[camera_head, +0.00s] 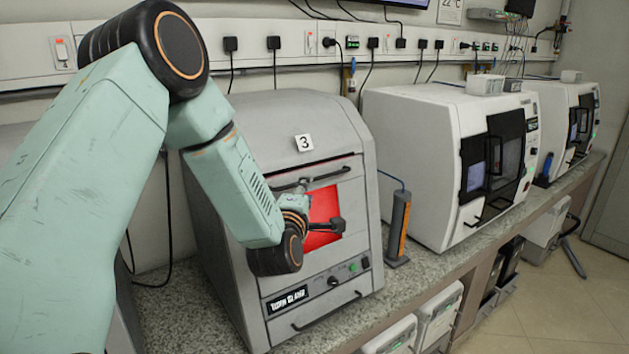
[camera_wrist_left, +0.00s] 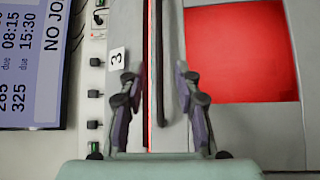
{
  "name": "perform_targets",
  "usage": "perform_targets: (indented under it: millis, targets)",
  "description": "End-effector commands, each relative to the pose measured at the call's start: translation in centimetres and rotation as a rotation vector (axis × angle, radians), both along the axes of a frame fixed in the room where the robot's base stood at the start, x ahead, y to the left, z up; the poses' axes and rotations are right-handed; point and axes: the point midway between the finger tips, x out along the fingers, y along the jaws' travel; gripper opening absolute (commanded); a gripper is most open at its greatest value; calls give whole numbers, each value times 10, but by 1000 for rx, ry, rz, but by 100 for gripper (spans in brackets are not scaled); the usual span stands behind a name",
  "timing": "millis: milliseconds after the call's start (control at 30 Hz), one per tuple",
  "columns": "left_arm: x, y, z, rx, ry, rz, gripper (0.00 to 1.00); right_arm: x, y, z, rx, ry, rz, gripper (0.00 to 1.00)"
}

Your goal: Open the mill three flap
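Mill three is a grey machine (camera_head: 285,125) with a "3" label, on the bench in the head view. Its front flap has a red window (camera_head: 322,212) and a black bar handle (camera_head: 331,174) along the top. The flap looks closed, with a thin red line along its top edge in the left wrist view. Contact cannot be told. My right gripper is not in view.
A grey and orange upright device (camera_head: 398,228) stands right of mill three. White machines (camera_head: 415,150) stand further right along the bench (camera_head: 410,290). Sockets and cables line the wall behind. A screen (camera_wrist_left: 32,65) shows in the wrist view. Floor is open at the lower right.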

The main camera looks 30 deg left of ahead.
Motion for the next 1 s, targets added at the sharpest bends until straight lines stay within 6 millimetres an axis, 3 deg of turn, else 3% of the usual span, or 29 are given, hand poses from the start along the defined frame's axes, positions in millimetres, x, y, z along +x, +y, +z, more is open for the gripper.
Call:
perform_targets:
  millis: [200, 400, 833, 1000]
  targets:
    - [32, 10, 2, 4, 1, -3, 33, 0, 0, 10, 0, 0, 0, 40]
    - [52, 16, 1, 4, 0, -5, 33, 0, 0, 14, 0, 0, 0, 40]
    - [59, 18, 0, 3, 1, -5, 32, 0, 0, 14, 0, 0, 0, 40]
    - [58, 18, 0, 3, 1, -5, 18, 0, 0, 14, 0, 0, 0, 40]
